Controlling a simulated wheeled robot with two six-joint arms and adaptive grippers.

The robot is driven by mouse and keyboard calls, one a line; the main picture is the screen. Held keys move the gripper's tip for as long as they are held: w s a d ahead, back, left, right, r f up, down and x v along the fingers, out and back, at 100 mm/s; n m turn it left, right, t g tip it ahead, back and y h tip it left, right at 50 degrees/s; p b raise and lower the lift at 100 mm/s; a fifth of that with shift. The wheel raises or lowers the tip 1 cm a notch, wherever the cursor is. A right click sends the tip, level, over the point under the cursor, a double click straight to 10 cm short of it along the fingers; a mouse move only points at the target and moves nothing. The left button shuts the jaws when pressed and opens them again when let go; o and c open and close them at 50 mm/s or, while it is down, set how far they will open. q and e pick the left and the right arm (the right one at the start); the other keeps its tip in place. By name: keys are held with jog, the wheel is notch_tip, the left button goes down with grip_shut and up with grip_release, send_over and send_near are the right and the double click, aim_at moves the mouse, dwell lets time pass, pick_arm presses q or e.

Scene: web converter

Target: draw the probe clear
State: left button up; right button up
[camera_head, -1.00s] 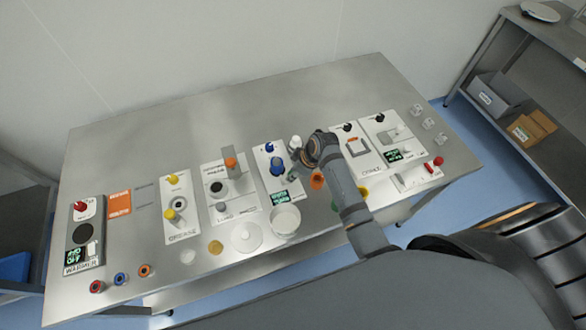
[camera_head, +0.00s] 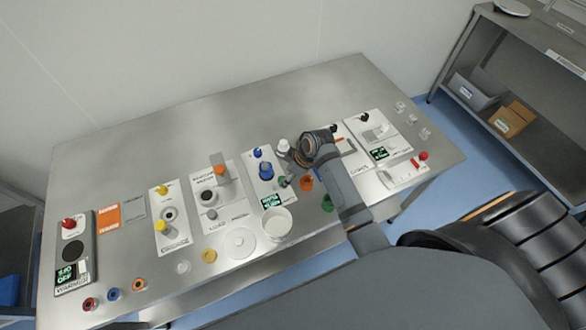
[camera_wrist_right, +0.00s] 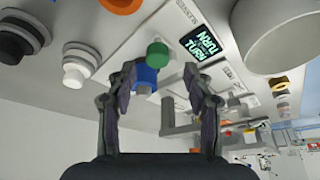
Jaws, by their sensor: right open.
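My right gripper (camera_head: 284,166) is beside a white station panel (camera_head: 254,190) with a green-lit display (camera_head: 271,202). In the right wrist view my right gripper (camera_wrist_right: 166,82) is open. A blue cylinder (camera_wrist_right: 147,76) and a green cylindrical end (camera_wrist_right: 157,52) show between and just beyond its fingers, and I cannot tell whether the fingers touch them. In the head view the blue part (camera_head: 266,172) stands on the panel, left of the gripper. Nothing is plainly labelled as the probe, so I cannot tell which part it is. My left gripper is out of view.
A white round dish (camera_head: 277,223) stands in front of the panel. The station with an orange-topped post (camera_head: 220,171) is to the left, and a yellow-knobbed station (camera_head: 162,190) is farther left. The bench's back strip (camera_head: 250,110) is bare.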

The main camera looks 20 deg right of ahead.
jog(key=v, duration=0.8)
jog(key=shift+s, duration=0.2)
